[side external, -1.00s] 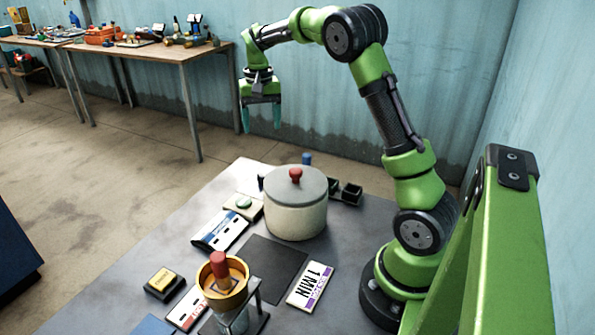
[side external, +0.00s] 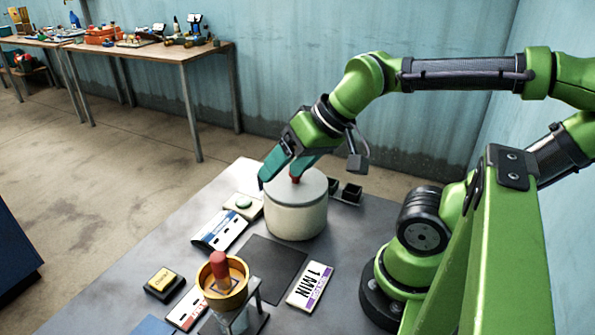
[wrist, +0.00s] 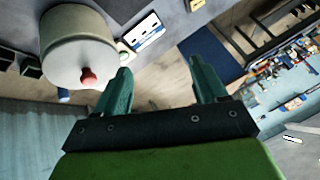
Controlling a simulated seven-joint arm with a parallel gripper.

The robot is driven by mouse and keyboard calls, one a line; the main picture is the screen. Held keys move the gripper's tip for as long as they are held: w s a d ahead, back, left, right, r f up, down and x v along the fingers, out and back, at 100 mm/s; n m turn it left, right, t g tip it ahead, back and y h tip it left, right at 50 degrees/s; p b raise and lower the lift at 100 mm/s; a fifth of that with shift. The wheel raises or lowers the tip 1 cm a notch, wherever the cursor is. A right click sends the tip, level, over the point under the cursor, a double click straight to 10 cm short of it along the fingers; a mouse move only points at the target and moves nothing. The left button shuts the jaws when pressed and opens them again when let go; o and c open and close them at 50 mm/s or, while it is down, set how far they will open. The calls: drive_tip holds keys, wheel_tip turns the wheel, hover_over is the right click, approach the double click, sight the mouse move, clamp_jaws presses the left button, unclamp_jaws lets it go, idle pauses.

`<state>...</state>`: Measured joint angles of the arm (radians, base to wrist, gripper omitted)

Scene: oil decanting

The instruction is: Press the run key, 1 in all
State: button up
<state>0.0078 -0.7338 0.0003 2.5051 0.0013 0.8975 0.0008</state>
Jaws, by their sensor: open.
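A pale box with a round green button (side external: 243,203) sits on the grey table, left of the pot. A black box with a yellow key (side external: 161,280) sits nearer the front left; its lettering is too small to read. I cannot tell from lettering which is the run key. My gripper (side external: 280,176) is open and empty, above and behind the green button, with one finger near the pot's red knob. In the wrist view, the green button (wrist: 123,56) is partly hidden by the left finger, and the yellow key (wrist: 196,4) shows at the top edge.
A lidded pot (side external: 295,217) with a red knob (side external: 295,178) stands close right of the button. A brass funnel (side external: 222,285) with a red plug stands in front. Label cards (side external: 220,231) and a dark mat (side external: 262,268) lie flat.

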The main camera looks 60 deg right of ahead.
drive_tip(key=shift+a+r, duration=0.1)
drive_tip(key=shift+r, duration=0.2)
